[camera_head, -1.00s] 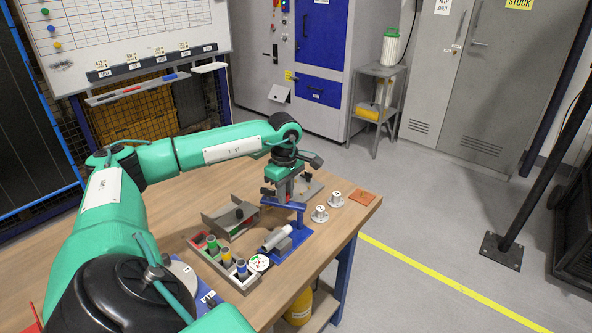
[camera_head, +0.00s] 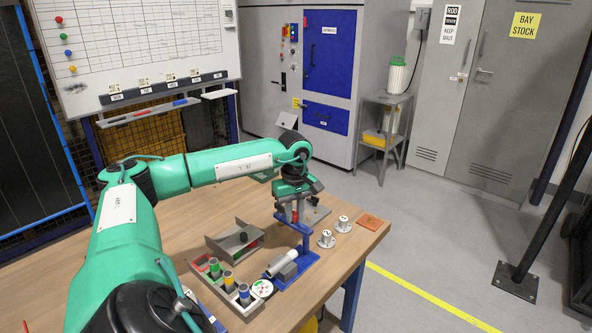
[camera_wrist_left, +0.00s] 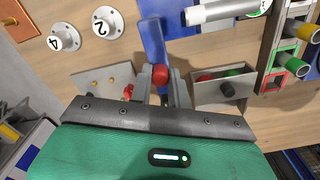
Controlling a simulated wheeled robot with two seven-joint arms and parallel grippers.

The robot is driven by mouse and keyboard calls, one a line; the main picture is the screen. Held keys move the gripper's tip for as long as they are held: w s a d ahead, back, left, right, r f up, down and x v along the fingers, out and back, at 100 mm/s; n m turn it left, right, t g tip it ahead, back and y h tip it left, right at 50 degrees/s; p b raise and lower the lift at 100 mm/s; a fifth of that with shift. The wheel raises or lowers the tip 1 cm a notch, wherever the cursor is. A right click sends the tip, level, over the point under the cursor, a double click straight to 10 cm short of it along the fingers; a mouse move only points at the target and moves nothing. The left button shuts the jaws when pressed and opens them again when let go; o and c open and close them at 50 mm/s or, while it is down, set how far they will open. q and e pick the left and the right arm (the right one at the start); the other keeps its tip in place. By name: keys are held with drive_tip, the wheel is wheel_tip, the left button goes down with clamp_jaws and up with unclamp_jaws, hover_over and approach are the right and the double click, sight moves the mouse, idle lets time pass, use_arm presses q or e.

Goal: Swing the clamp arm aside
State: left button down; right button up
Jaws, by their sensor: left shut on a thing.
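The blue clamp arm (camera_head: 289,221) sits on a blue post (camera_head: 306,243) that rises from the jig's blue base (camera_head: 308,260). In the left wrist view the blue arm (camera_wrist_left: 153,38) runs up from a red knob (camera_wrist_left: 160,75). My left gripper (camera_head: 293,214) is at the arm's free end, shut on the red knob; it also shows in the left wrist view (camera_wrist_left: 160,88). A white cylinder (camera_head: 277,262) lies on a grey block (camera_head: 288,272) on the jig. My right gripper is not in view.
Two white flanged pieces (camera_head: 326,239) and an orange-brown pad (camera_head: 370,223) lie to the right. A grey open bin (camera_head: 224,243) stands left of the jig. A rack with coloured cylinders (camera_head: 229,281) is at the front. Clear wood lies at the left.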

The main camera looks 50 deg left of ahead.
sight(295, 214)
use_arm(q)
drive_tip(key=shift+r, duration=0.1)
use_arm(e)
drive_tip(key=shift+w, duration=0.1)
use_arm(q)
drive_tip(key=c, duration=1.3)
unclamp_jaws()
drive_tip(key=shift+w, duration=0.1)
wheel_tip(295, 214, up, 14)
drive_tip(key=shift+f, duration=0.15)
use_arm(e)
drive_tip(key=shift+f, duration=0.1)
use_arm(q)
drive_tip(key=shift+f, duration=0.1)
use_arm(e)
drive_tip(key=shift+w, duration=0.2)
